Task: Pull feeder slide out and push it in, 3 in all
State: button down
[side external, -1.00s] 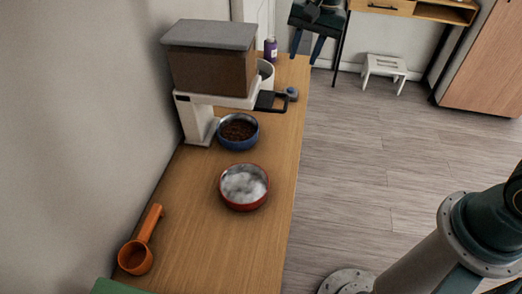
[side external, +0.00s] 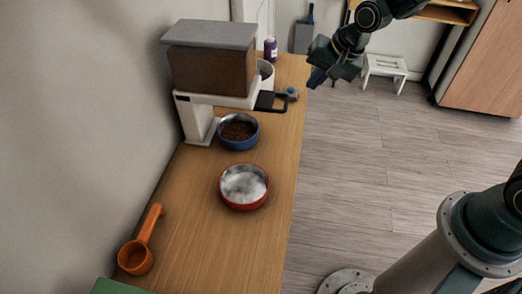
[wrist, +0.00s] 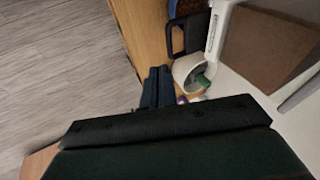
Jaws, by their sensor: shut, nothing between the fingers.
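The feeder has a brown hopper (side external: 210,70) with a grey lid on a white stand (side external: 201,122). Its black slide (side external: 270,102) sticks out at the right side, ending in a loop handle; it also shows in the wrist view (wrist: 176,40). How far out it sits I cannot tell exactly. My gripper (side external: 314,80) is in the air right of the slide handle, past the counter edge in the side view. Its blue fingers are together and empty; they also show in the wrist view (wrist: 155,88). They look apart from the slide.
A blue bowl of brown kibble (side external: 238,132) sits below the feeder. A red bowl (side external: 244,187) and an orange scoop (side external: 140,245) lie nearer. A white cup (side external: 267,76) and purple bottle (side external: 270,49) stand behind.

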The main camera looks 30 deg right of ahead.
jog(key=s+d+f+n+t, duration=0.1)
jog(key=s+d+t, duration=0.1)
jog(key=s, duration=0.3)
jog(key=shift+s+f+t+h, duration=0.3)
jog(key=shift+s+f+t, duration=0.1)
jog(key=shift+w+d+f, duration=0.1)
jog(key=w+a+f, duration=0.3)
jog(key=w+f, duration=0.3)
jog(key=w, duration=0.3)
jog(key=shift+a+f, duration=0.2)
jog(key=shift+f, duration=0.15)
dwell(0.4)
jog(key=shift+w+a, duration=1.5)
jog(key=shift+a, duration=0.05)
